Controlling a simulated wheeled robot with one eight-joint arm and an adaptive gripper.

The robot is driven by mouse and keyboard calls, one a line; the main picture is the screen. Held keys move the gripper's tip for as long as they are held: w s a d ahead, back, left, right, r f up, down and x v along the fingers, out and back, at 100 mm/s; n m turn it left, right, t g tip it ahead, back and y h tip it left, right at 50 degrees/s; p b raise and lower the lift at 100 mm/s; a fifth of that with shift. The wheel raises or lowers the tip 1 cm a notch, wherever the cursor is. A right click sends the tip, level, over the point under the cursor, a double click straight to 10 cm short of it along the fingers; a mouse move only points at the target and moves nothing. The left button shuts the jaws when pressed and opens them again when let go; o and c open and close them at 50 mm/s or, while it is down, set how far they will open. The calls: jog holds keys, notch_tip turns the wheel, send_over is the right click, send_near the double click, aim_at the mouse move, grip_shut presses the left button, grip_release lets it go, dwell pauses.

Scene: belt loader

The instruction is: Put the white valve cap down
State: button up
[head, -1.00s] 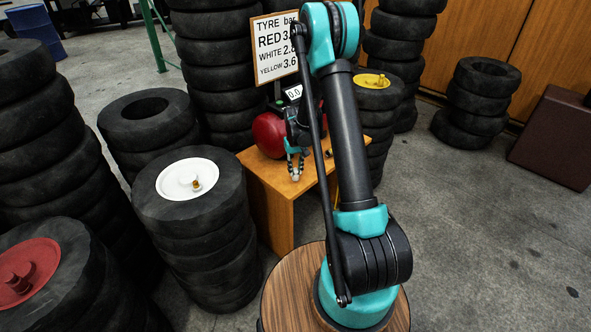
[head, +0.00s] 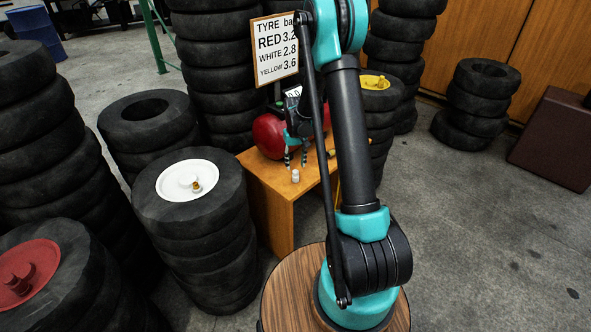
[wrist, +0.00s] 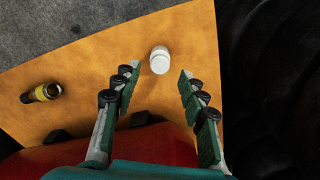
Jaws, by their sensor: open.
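The white valve cap (head: 295,176) stands on the wooden bench (head: 264,178), near its front edge. It also shows in the wrist view (wrist: 160,60), just beyond the fingertips and midway between them. My gripper (head: 295,163) is open and empty, above and behind the cap in the head view. In the wrist view my gripper (wrist: 157,77) has its fingers spread wide, with a clear gap on each side of the cap.
A red tank (head: 269,135) with a gauge sits on the bench behind my gripper. A black and brass fitting (wrist: 42,93) lies on the bench in the wrist view. Tyre stacks (head: 200,225) crowd the bench's left; a pressure sign (head: 276,47) stands behind.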

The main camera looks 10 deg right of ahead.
aim_at(295, 171)
notch_tip(295, 171, up, 8)
jog(key=s+d+r+t, duration=0.1)
jog(key=s+r, duration=0.2)
jog(key=s, duration=0.4)
jog(key=s+d+r+t, duration=0.1)
jog(key=s+d+r, duration=0.15)
jog(key=s, duration=0.45)
jog(key=s+f+m+t, duration=0.1)
jog(key=s+t, duration=0.1)
jog(key=s, duration=1.4)
jog(key=shift+s+d, duration=0.3)
jog(key=shift+d, duration=0.1)
